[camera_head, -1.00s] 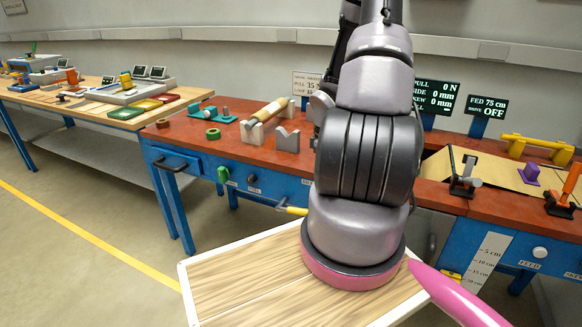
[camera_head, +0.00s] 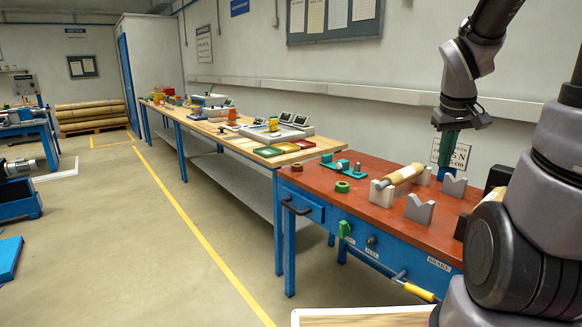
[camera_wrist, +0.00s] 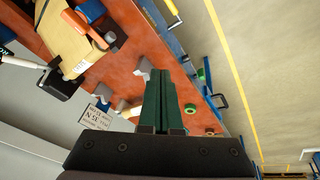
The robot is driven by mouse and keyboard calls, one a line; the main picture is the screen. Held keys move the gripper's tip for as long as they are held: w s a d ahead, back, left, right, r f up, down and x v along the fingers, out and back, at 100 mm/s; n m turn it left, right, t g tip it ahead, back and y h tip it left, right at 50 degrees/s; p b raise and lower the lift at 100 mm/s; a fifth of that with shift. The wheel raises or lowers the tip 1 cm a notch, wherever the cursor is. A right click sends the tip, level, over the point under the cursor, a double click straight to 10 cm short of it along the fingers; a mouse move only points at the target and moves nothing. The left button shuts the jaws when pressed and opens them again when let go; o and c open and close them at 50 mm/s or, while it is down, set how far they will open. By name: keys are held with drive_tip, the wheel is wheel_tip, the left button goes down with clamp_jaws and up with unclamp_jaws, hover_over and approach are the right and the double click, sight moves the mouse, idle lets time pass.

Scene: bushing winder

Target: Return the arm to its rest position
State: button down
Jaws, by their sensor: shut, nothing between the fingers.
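My gripper (camera_head: 446,150) shows at the upper right of the head view, pointing down above the red-topped bench (camera_head: 335,205). Its green fingers also show in the wrist view (camera_wrist: 163,85), side by side and shut with nothing between them. My arm comes in from the right edge of the head view. The gripper appears clear of the bench and touches nothing that I can see.
A yellow-handled lever (camera_head: 418,291) sticks out in front.

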drive_tip(key=s+a+r+m+t+y, duration=0.3)
drive_tip(key=s+a+r, duration=0.6)
drive_tip(key=a+r, duration=0.2)
drive_tip(key=shift+s+a+r+m+t+y, duration=0.2)
drive_tip(key=shift+s+r+m+t+y, duration=0.15)
drive_tip(key=shift+r, duration=0.35)
